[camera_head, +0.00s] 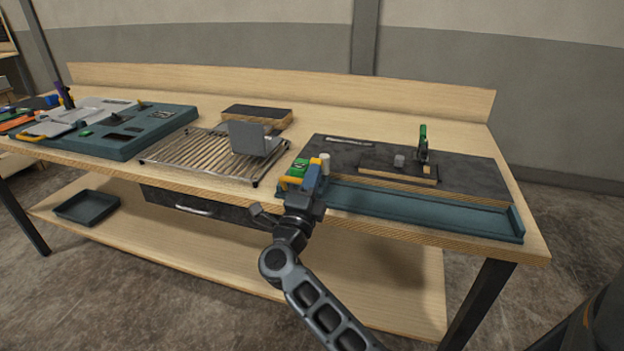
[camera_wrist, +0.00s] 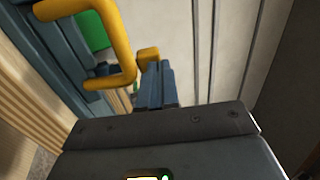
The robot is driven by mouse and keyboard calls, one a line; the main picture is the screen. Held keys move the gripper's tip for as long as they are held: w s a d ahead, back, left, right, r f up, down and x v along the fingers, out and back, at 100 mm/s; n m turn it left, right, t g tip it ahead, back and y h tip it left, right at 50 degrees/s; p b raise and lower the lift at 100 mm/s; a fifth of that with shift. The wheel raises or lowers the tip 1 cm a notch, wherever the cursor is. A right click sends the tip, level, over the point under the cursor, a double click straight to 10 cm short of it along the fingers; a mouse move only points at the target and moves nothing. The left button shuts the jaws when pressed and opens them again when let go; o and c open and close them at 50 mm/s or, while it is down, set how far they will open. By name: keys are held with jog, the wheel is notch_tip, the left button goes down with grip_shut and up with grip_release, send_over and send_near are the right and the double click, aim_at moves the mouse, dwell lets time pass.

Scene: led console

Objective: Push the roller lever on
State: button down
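My gripper (camera_head: 314,168) is at the front edge of the bench, in front of the small blue and yellow unit with a green top (camera_head: 300,168). In the wrist view my gripper (camera_wrist: 151,68) shows blue-grey fingers close together with a yellow tip; nothing is visible between them. A yellow bar handle (camera_wrist: 125,45) on the blue unit is just left of the fingers, and a green part (camera_wrist: 92,32) shows behind it. A small pale cylinder (camera_head: 325,159) stands behind my gripper. I cannot tell which part is the roller lever, and my gripper hides part of this unit.
A dark board (camera_head: 465,178) with a green-handled clamp (camera_head: 423,140) and a long teal tray (camera_head: 420,212) lie to the right. A slatted rack (camera_head: 190,155) with a grey bracket (camera_head: 250,138) is to the left, beyond it a teal console (camera_head: 150,133). A drawer handle (camera_head: 193,210) is below.

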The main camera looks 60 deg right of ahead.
aim_at(317, 162)
jog(key=shift+w+d+r+p, duration=0.15)
jog(key=shift+d+r+p, duration=0.25)
jog(key=shift+d+r, duration=0.65)
jog(key=shift+d, duration=0.4)
jog(key=shift+a, duration=0.1)
